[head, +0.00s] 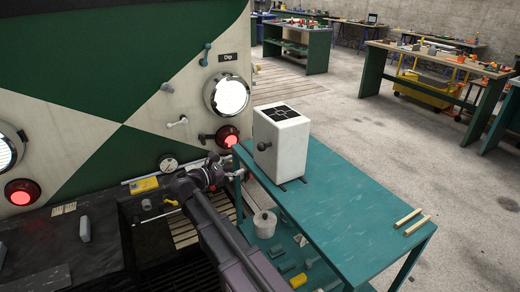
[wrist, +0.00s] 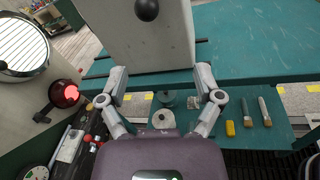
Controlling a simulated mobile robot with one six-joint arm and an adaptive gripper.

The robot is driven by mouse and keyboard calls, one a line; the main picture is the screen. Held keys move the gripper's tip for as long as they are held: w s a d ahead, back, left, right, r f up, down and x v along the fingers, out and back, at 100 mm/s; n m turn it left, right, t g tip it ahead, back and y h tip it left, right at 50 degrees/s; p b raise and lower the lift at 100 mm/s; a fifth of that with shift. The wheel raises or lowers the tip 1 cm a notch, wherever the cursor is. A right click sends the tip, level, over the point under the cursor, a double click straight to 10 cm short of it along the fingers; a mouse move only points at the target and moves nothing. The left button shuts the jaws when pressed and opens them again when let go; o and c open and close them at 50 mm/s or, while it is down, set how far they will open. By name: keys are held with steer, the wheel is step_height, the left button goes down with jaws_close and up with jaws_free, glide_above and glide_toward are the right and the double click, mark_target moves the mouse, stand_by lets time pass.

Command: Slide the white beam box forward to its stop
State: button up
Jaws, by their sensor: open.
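The white beam box (head: 282,142) stands upright on the far left end of the green bench (head: 350,215). Its top carries a dark panel with a white cross, and a black knob (head: 263,146) sticks out of its side. In the wrist view the box (wrist: 150,45) fills the upper middle, with the knob (wrist: 147,9) at the top edge. Dark slots (head: 291,183) show in the bench top by the box's base. My gripper (wrist: 160,72) is open and empty, its fingers spread toward the box's lower face. I cannot tell whether they touch it. The stop is not identifiable.
The tram front with a lit headlight (head: 228,94) and red lamp (head: 227,136) stands close left of the box. A lower shelf holds a grey pot (head: 264,223) and brushes (wrist: 264,112). Two wooden strips (head: 412,224) lie on the bench's right end; its middle is clear.

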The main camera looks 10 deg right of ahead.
mark_target(261, 148)
steer(key=shift+w+a+r+n+t, duration=0.3)
steer(key=shift+a+r+n, duration=0.15)
steer(key=shift+a, duration=0.25)
steer(key=shift+d, duration=0.15)
steer(key=x, duration=1.3)
steer(key=shift+w+d+r, duration=0.1)
steer(key=shift+d+r, duration=0.05)
steer(key=shift+d, duration=0.1)
jaws_close()
